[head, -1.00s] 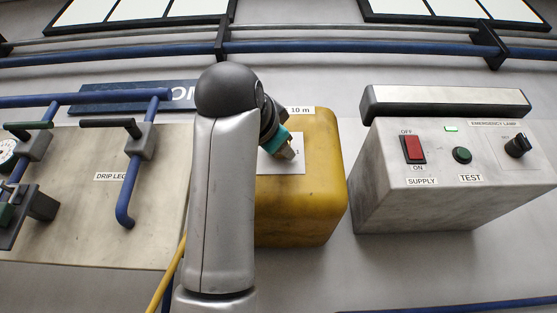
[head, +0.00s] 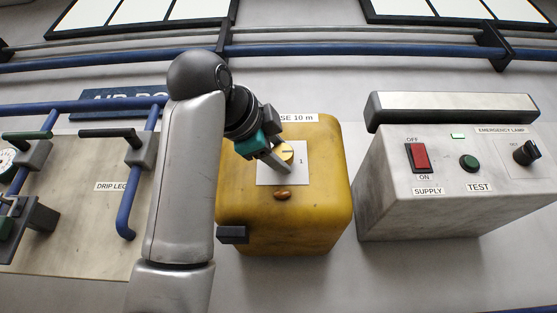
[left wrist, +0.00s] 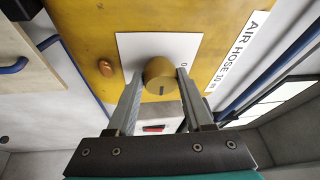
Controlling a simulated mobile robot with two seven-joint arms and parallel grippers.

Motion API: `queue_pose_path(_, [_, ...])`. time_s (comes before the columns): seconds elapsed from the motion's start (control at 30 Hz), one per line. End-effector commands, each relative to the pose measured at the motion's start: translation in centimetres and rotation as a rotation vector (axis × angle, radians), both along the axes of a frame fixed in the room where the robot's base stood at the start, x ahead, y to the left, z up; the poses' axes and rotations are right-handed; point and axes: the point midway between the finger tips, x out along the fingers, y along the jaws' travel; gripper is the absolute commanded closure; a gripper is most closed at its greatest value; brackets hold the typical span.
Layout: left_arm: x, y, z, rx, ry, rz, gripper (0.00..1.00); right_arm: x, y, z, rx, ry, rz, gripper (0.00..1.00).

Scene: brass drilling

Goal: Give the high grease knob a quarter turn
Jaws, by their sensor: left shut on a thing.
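A round brass knob (head: 287,150) sits on a white plate (head: 300,172) on the front of the yellow box (head: 325,215). The box's label reads AIR HOSE 10 m in the left wrist view; I see no grease label. My left gripper (head: 277,160) is shut on this knob, coming from the left. In the left wrist view the knob (left wrist: 158,74) stands between the two grey fingers, with a short dark mark on its face. A 0 shows on the plate there, and a 1 shows in the head view. My right gripper is not in view.
A small brown stud (head: 282,195) sits below the plate. The grey emergency lamp box (head: 390,205) stands to the right, with a red switch (head: 418,157) and a black knob (head: 526,152). Blue pipes with levers (head: 110,133) are at the left.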

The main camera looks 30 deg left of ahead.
Motion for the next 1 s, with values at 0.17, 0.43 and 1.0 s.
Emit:
queue_pose_path(0.17, [-0.18, 0.06, 0.31, 0.012, -0.005, 0.001, 1.00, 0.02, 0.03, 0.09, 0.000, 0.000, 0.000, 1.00])
queue_pose_path(0.43, [-0.20, 0.06, 0.33, 0.011, -0.006, 0.001, 1.00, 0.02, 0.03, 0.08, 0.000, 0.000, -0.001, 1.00])
queue_pose_path(1.0, [-0.23, -0.01, 0.07, 0.010, 0.000, 0.001, 0.20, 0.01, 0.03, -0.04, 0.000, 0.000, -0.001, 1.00])
